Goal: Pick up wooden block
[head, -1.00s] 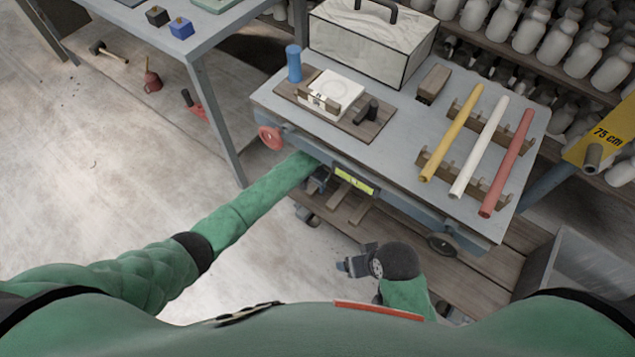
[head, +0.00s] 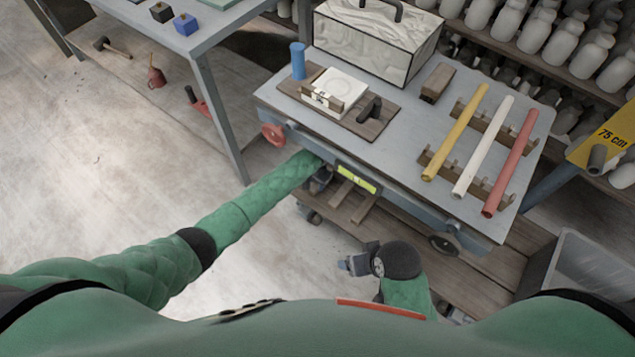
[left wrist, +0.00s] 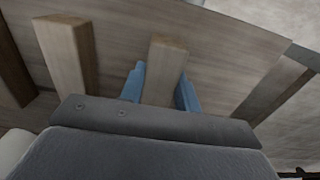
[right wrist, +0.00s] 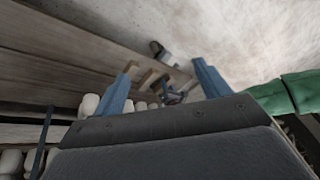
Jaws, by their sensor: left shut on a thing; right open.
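In the left wrist view a pale wooden block (left wrist: 164,68) stands between the blue fingers of my left gripper (left wrist: 160,88), which is shut on it. A second wooden block (left wrist: 68,55) lies just left of it, apart from the fingers. In the head view my left gripper (head: 321,179) is low at the cart's front edge, partly hidden under the top; two wooden blocks (head: 361,207) show beside it over the lower shelf. My right gripper (head: 352,264) is open and empty in front of the cart; its spread fingers show in the right wrist view (right wrist: 162,80).
The cart top (head: 408,141) overhangs the left gripper and holds yellow, white and red rods (head: 510,165), a marbled box (head: 370,45) and a board with a white tile. A yellow-green level (head: 357,178) is at the front edge.

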